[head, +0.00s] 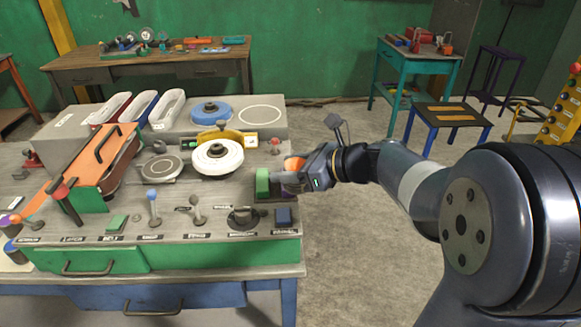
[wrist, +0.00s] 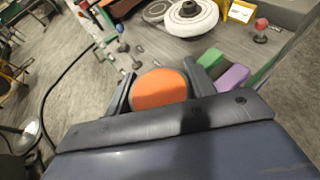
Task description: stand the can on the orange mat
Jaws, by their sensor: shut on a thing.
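My gripper (head: 288,176) is over the right edge of the workbench, beside a green block (head: 262,183). An orange, round-topped thing, which I take to be the can (head: 293,163), is between the fingers. In the wrist view the orange top of the can (wrist: 160,88) fills the gap between the two fingers of my gripper (wrist: 162,84), which are shut on it. Its lower part is hidden, and I cannot tell whether it touches the bench. I cannot make out a flat orange mat for certain in either view.
The workbench (head: 150,222) holds a white disc (head: 217,157), a blue disc (head: 211,112), a sloping orange plate (head: 85,170) and several knobs and levers. Open floor (head: 350,250) lies right of the bench.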

